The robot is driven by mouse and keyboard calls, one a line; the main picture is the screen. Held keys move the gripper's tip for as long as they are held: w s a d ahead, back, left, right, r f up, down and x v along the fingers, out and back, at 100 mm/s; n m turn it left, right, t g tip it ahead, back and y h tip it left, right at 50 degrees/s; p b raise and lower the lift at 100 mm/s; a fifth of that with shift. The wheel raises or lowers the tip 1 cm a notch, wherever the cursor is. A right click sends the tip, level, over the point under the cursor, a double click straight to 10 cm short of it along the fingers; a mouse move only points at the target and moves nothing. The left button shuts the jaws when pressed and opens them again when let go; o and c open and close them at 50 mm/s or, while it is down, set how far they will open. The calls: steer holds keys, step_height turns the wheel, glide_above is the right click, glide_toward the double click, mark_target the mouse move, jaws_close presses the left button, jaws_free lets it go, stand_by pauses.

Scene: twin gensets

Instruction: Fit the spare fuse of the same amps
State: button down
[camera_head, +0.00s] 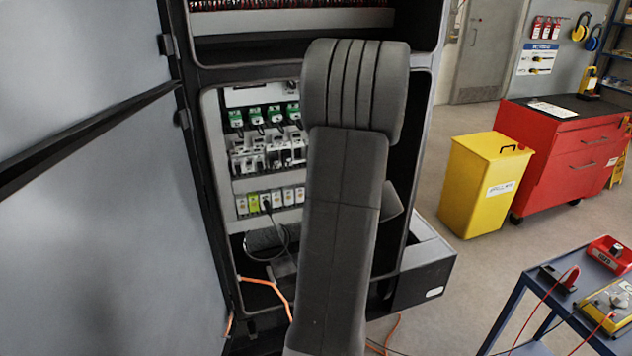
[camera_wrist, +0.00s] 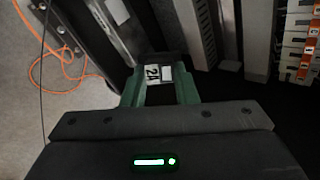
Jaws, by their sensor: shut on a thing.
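In the wrist view my gripper (camera_wrist: 159,84) has green fingers and is shut on a small pale fuse (camera_wrist: 153,73). Its white label seems to read "2A" or "24"; I cannot tell which. The fuse is held clear of the pale module rows at the right. In the head view the open cabinet (camera_head: 211,120) holds a row of green-topped modules (camera_head: 257,116), a row of grey-white holders (camera_head: 268,154) and a lower row of small coloured modules (camera_head: 253,204). My arm covers the cabinet's right part and hides my gripper in that view.
The cabinet door (camera_head: 100,200) stands open at the left. Orange cable (camera_head: 262,283) hangs out of the cabinet bottom. A yellow bin (camera_head: 477,190), a red tool cabinet (camera_head: 565,150) and a blue table (camera_head: 535,290) stand at the right. The floor between is free.

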steer(key=w+a+r+n+t+y+b, duration=0.65)
steer(key=a+r, duration=0.25)
steer(key=a, duration=0.2)
steer(key=d+p+x, duration=0.1)
steer(key=x, duration=0.6)
steer(key=shift+w+r+y, duration=0.15)
steer(key=shift+w+y, duration=0.3)
steer(key=shift+w, duration=0.25)
steer(key=shift+m+t, duration=0.25)
steer(key=shift+d+b, duration=0.15)
steer(key=shift+b, duration=0.6)
steer(key=shift+w+a+b, duration=0.25)
steer(key=shift+w+b, duration=0.4)
steer(key=shift+b, duration=0.45)
stand_by(1.9)
steer(key=c, duration=1.1)
jaws_free()
steer(key=shift+o, duration=0.2)
